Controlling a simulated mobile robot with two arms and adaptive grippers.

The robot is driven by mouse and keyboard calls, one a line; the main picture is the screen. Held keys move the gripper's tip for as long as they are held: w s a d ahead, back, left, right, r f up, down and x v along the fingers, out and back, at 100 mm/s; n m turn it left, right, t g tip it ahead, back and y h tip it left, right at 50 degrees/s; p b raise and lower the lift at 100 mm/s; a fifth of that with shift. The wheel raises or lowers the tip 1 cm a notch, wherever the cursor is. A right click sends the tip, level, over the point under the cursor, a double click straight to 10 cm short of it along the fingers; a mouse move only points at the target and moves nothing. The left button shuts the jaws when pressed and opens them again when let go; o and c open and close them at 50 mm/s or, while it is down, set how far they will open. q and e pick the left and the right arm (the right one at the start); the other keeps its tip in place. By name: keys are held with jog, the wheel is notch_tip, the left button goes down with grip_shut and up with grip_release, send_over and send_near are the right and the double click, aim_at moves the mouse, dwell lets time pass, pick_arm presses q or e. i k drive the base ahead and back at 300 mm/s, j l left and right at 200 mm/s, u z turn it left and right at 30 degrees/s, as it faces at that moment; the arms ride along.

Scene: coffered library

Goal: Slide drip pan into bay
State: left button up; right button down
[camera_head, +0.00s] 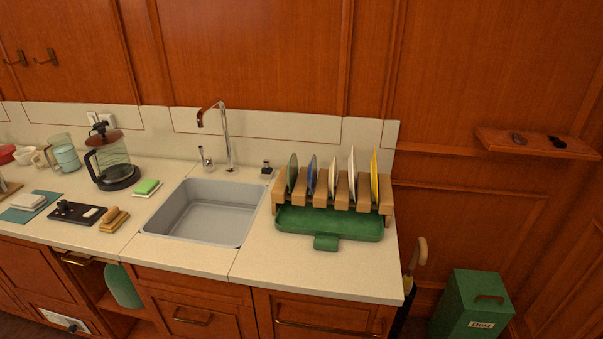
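The green drip pan (353,223) lies on the counter right of the sink, in front of and partly beneath a wooden dish rack (281,196). Its front tab (326,243) points toward the counter's front edge. Its rear part is hidden by the rack, so I cannot tell how far under it reaches. The space under the rack's slats is mostly hidden. Several coloured plates, including a yellow one (375,174), stand upright in the rack. Neither of my grippers shows in the head view.
A grey sink (206,212) with a tall faucet (227,137) is left of the rack. A green sponge (147,187), a dark tray (75,212) and a French press (113,160) stand farther left. Counter in front of the pan (290,270) is clear. A green bin (470,305) stands right.

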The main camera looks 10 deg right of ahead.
aim_at(329, 225)
jog(key=l+u, duration=0.3)
jog(key=l, duration=0.2)
jog(key=l+u, duration=0.3)
jog(key=l, duration=0.25)
jog(key=k+l+u, duration=0.15)
jog(key=l+u, duration=0.15)
jog(key=l, duration=0.15)
jog(key=k+l+u, duration=0.15)
jog(key=l+u, duration=0.15)
jog(key=l, duration=0.2)
